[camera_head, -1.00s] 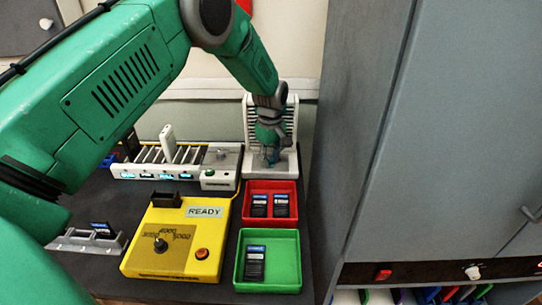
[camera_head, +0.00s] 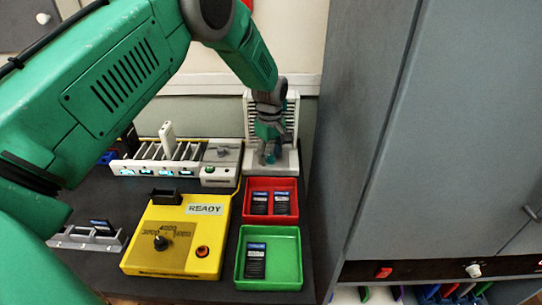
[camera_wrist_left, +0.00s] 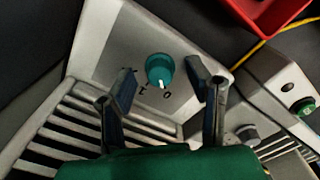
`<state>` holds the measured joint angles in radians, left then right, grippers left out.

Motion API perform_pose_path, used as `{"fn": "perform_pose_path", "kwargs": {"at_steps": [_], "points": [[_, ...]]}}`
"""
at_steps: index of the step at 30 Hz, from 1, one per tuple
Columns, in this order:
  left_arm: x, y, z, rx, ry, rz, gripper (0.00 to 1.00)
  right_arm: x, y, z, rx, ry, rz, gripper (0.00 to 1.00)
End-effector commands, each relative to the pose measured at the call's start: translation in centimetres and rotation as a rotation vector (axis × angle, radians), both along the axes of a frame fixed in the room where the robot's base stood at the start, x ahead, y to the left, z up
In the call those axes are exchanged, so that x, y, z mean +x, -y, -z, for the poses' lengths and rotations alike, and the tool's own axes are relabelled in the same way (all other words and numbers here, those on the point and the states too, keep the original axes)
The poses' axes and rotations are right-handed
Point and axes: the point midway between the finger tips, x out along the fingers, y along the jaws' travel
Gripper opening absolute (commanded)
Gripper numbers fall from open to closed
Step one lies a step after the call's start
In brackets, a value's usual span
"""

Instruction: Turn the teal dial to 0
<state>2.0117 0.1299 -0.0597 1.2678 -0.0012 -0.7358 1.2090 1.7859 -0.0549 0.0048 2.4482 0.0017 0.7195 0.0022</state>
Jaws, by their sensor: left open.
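The teal dial (camera_wrist_left: 160,70) is on the light-grey base of the slotted rack (camera_head: 286,165), at the back of the bench. In the left wrist view its white pointer mark faces the printed 0 (camera_wrist_left: 167,95). The other printed marks lie to the left of the 0 and are partly hidden by a finger. My left gripper (camera_wrist_left: 161,76) is open, with one finger on each side of the dial. My right gripper is out of view.
A red tray (camera_head: 271,184) with two phones and a green tray (camera_head: 270,287) with one phone stand in front of the rack. A yellow tester (camera_head: 180,262) reading READY is to their left. A slotted white unit (camera_head: 150,166) stands behind it. A tall grey cabinet (camera_head: 440,130) is at right.

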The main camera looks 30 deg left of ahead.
Motion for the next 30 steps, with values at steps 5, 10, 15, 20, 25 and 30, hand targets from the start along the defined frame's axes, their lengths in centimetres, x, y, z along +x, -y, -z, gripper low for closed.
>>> {"fn": "perform_pose_path", "kwargs": {"at_steps": [5,10,15,20,25,30], "points": [[0.2,0.0,-2.5,0.001,0.002,0.001,0.45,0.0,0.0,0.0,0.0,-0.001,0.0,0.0],[0.2,-0.1,-6.2,0.0,0.003,0.001,0.45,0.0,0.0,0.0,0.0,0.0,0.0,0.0],[0.3,-0.2,-9.3,0.0,0.002,0.001,0.45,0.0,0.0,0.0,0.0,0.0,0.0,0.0],[0.4,-0.2,-11.0,-0.001,-0.001,0.0,0.45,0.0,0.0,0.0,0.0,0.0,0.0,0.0],[0.3,-0.2,-11.4,-0.002,-0.002,0.0,0.45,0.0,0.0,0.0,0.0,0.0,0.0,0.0],[0.3,-0.2,-11.4,-0.002,-0.002,0.0,0.45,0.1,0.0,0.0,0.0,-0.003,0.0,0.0]]}}
